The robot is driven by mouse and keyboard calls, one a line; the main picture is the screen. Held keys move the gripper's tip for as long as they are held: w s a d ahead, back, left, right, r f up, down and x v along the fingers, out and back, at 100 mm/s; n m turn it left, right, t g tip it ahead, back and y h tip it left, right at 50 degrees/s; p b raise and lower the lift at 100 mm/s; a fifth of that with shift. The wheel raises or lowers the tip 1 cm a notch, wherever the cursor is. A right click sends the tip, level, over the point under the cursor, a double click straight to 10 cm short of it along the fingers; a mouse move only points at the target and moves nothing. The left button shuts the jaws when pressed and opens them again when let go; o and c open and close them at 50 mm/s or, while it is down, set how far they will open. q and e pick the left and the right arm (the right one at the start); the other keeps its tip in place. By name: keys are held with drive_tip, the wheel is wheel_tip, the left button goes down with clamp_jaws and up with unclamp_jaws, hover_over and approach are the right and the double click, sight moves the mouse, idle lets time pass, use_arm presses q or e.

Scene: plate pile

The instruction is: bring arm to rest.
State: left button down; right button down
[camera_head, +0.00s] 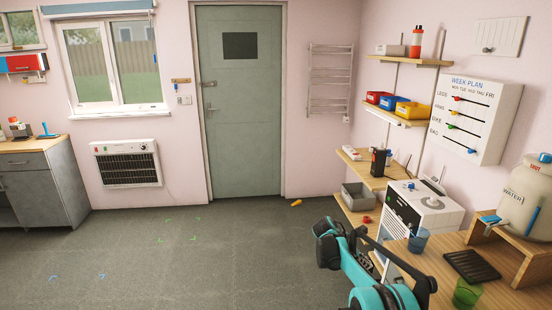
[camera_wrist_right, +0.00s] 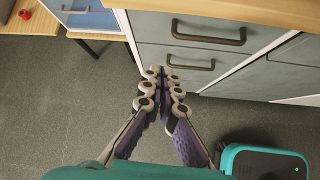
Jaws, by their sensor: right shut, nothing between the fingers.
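My right gripper (camera_wrist_right: 162,78) shows in the right wrist view with its two jointed fingers together and nothing between them. It hangs over the grey floor, in front of a grey drawer cabinet (camera_wrist_right: 202,45) with dark handles. It is not clear from the picture whether the fingers touch the cabinet. In the head view my teal and black right arm is folded at the lower right, in front of the wooden table; the fingers cannot be made out there. My left arm and gripper are not in view.
A wooden table (camera_head: 448,272) at the right bears a blue cup (camera_head: 419,240), a green cup (camera_head: 467,293), a black slotted tray (camera_head: 472,265) and a water dispenser (camera_head: 527,195) on a stand. A white appliance (camera_head: 425,212) stands behind. The floor (camera_head: 190,255) to the left is clear.

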drive_tip(key=s+a+r+m+t+y, duration=0.2)
drive_tip(key=s+a+r+m, duration=0.3)
drive_tip(key=s, duration=0.5)
drive_tip(key=s+a+r+m+t+y, duration=0.1)
drive_tip(key=s+a+r+m+y, duration=0.1)
drive_tip(key=s+a+r+m, duration=0.45)
drive_tip(key=s+a+f+m+t+y, duration=0.1)
drive_tip(key=s+a+f+m+y, duration=0.1)
drive_tip(key=s, duration=0.8)
drive_tip(key=s+a+f+m+t+y, duration=0.1)
drive_tip(key=s+a+m, duration=0.3)
drive_tip(key=s, duration=0.7)
drive_tip(key=shift+s+a+f+t+y, duration=0.15)
drive_tip(key=shift+a+f+t+y, duration=0.1)
drive_tip(key=shift+f+t+y, duration=0.35)
drive_tip(key=shift+d+r, duration=0.1)
drive_tip(key=shift+r, duration=0.05)
